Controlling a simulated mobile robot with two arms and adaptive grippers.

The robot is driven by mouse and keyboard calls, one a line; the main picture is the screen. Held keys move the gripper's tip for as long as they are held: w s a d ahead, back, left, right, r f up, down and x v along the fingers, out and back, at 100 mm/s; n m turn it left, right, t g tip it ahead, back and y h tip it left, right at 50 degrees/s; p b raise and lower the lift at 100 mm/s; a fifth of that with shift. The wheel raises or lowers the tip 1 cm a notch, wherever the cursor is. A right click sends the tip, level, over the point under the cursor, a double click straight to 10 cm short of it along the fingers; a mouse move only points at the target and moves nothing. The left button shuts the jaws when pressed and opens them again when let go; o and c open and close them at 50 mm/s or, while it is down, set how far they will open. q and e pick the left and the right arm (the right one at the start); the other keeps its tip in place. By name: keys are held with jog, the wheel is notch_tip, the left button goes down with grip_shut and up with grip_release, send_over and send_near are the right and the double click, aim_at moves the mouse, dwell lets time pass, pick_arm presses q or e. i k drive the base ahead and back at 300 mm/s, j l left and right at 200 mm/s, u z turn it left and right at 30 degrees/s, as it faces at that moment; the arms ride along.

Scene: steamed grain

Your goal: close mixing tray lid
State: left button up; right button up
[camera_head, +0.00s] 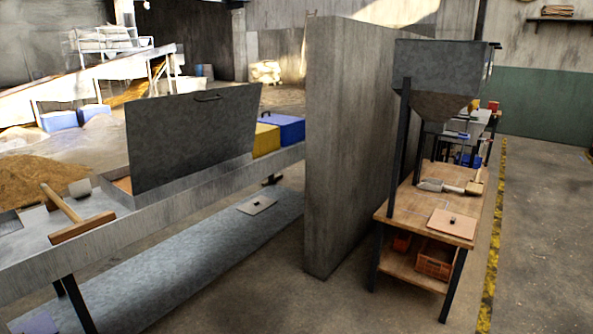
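The mixing tray lid (192,141) is a large grey metal panel with a dark handle (208,97) at its top edge. It stands raised, close to upright, over the mixing tray (117,192), a shallow metal box set in the long grey table. Only the tray's left end shows, with some orange-brown inside it; the lid hides the rest. Neither of my grippers is in view.
A wooden T-shaped tool (83,227) lies on the table (185,192), left of the tray, near a grain heap (38,180). Yellow (266,140) and blue (284,128) boxes stand right of the lid. A concrete wall (345,150) separates this from a wooden workbench (440,208). Floor at right is clear.

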aim_at(170, 138)
jog(key=i+l+u, duration=0.1)
jog(key=i+u, duration=0.25)
jog(key=i+l+u, duration=0.3)
jog(key=i, duration=0.2)
jog(key=i+l+u, duration=0.35)
jog(key=i+j, duration=0.05)
jog(key=j, duration=0.05)
